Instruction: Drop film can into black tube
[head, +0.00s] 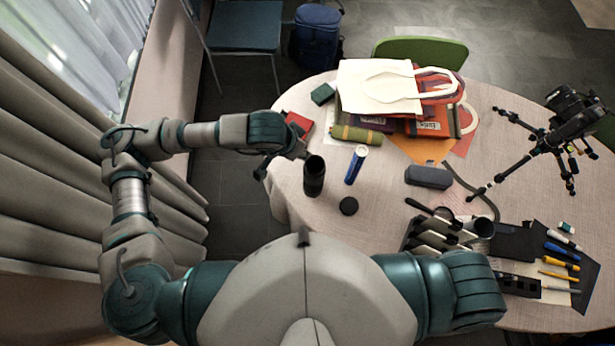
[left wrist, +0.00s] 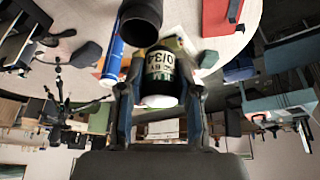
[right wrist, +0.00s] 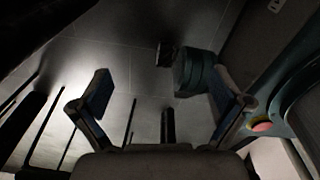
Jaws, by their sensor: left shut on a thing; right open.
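The film can (left wrist: 161,75), with a dark printed label and a white end, is between the fingers of my left gripper (left wrist: 158,100), which is shut on it. The black tube (head: 314,180) stands upright near the table's left edge, its open mouth upward. It also shows in the left wrist view (left wrist: 140,22), close beyond the can. In the head view my left gripper (head: 283,160) is beside the tube's mouth, to its upper left; the can is hard to make out there. My right gripper (right wrist: 165,100) is open and empty, away from these objects.
A round black lid (head: 349,206) and a blue-and-white cylinder (head: 356,165) are right of the tube. A red box (head: 299,124), green roll (head: 356,134) and bags (head: 380,88) lie behind. A grey case (head: 428,177) and tripod (head: 545,145) are farther right.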

